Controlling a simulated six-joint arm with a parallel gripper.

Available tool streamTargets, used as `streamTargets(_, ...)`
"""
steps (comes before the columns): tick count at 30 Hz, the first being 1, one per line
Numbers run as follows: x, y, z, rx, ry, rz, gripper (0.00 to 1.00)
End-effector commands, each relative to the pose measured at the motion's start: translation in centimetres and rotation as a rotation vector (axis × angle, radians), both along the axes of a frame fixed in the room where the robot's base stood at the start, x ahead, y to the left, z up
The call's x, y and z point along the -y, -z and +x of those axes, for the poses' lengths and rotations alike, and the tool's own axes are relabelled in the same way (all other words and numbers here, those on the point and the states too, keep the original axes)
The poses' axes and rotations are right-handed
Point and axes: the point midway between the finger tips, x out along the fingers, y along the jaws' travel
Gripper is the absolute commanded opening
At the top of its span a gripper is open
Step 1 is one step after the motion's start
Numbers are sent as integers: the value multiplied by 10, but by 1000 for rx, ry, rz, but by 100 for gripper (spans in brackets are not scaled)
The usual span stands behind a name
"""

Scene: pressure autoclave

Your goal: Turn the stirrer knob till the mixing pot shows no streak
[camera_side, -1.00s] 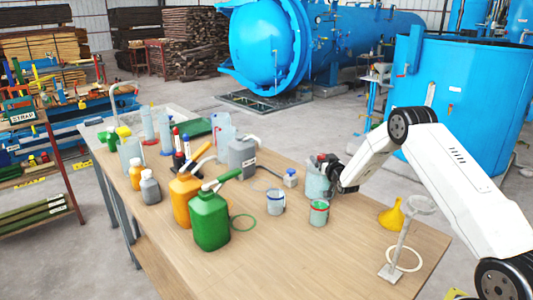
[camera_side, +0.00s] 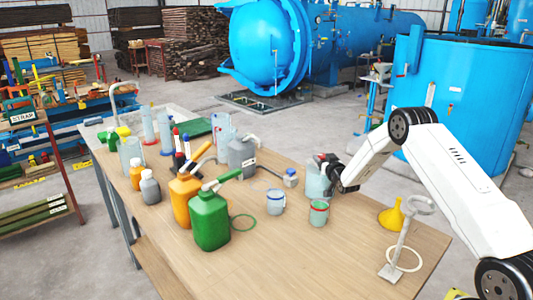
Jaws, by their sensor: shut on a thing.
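The mixing pot (camera_side: 315,183) is a pale, see-through vessel standing on the wooden table, right of the middle. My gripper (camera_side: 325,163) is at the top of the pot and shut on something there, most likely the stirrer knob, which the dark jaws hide. Whether the pot holds a streak is too small to tell from this view.
A grey cup with a blue rim (camera_side: 276,203) and one with a red and green band (camera_side: 319,213) stand close in front. A yellow funnel (camera_side: 391,217) and a grey stand (camera_side: 400,245) are at the right. Green (camera_side: 210,222) and orange (camera_side: 184,200) jugs stand left. The front table is clear.

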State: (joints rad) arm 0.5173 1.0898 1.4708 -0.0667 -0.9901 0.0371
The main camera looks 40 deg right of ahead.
Motion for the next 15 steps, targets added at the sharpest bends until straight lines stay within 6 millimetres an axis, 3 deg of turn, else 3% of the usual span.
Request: streamTargets(15,1,0,0,1,-196,-3,0)
